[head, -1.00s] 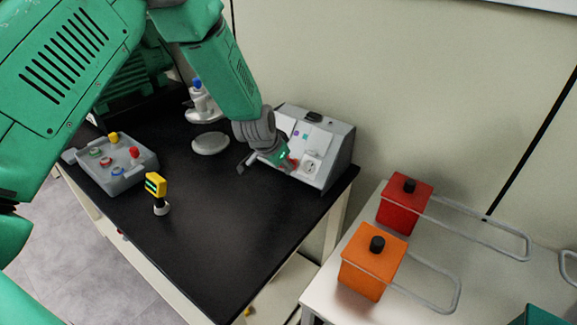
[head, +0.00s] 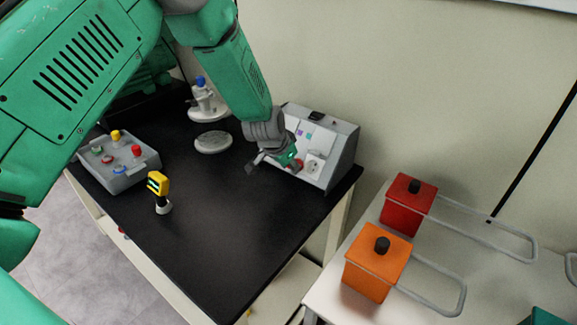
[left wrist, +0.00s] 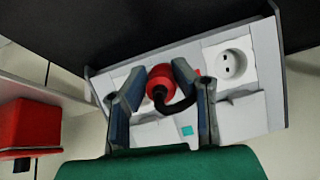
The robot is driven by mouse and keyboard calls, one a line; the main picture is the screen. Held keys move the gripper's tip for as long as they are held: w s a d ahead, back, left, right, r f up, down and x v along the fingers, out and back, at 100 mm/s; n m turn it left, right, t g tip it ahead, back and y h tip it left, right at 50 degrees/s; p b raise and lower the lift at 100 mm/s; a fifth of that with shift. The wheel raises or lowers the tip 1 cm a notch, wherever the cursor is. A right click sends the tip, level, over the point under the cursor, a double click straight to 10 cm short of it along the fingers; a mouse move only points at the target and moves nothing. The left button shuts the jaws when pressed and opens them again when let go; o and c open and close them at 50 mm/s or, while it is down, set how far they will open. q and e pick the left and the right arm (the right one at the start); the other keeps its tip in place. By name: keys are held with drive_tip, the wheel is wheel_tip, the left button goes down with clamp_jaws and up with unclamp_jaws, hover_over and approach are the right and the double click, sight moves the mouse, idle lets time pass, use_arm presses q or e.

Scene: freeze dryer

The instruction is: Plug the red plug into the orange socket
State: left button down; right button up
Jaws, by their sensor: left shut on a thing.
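The red plug (left wrist: 160,80) with a black cable is between the two fingers of my left gripper (left wrist: 158,76) in the left wrist view. The gripper is shut on it, in front of the sloped white panel (left wrist: 158,132). In the head view my left gripper (head: 276,164) is at the front of the grey panel box (head: 340,150). A white round socket (left wrist: 231,63) on the panel is uncovered, to the right of the plug; it also shows in the head view (head: 313,167). Another white socket plate is partly hidden behind the plug. I cannot make out an orange socket. My right gripper is out of view.
The black table (head: 215,240) has free room at its front. A grey button box (head: 120,160), a yellow-topped device (head: 158,187), a round grey disc (head: 213,142) and a blue-topped valve (head: 203,100) stand on it. Red (head: 407,205) and orange (head: 375,270) boxes stand at right.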

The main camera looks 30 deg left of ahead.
use_arm(q)
drive_tip(key=d, duration=0.2)
drive_tip(key=d+r, duration=0.1)
drive_tip(key=d, duration=0.1)
drive_tip(key=shift+a+f+p, duration=0.15)
drive_tip(key=shift+a+p, duration=0.25)
drive_tip(key=shift+a, duration=0.35)
drive_tip(key=shift+d, duration=0.4)
drive_tip(key=shift+w+d+r+y+p, duration=0.15)
drive_tip(key=shift+d+r+p, duration=0.1)
drive_tip(key=shift+d, duration=0.45)
drive_tip(key=shift+s+d+r+y+p, duration=0.1)
drive_tip(key=shift+d+r+y+p, duration=0.1)
drive_tip(key=shift+d, duration=0.5)
drive_tip(key=shift+a+f, duration=0.2)
drive_tip(key=shift+a, duration=0.5)
drive_tip(key=shift+d, duration=0.15)
drive_tip(key=shift+d+r, duration=0.2)
drive_tip(key=shift+d, duration=0.55)
drive_tip(key=shift+a+f, duration=0.15)
drive_tip(key=shift+a, duration=0.55)
drive_tip(key=shift+a+f, duration=0.15)
drive_tip(key=shift+a, duration=0.5)
drive_tip(key=shift+a+f, duration=0.15)
drive_tip(key=shift+a, duration=0.3)
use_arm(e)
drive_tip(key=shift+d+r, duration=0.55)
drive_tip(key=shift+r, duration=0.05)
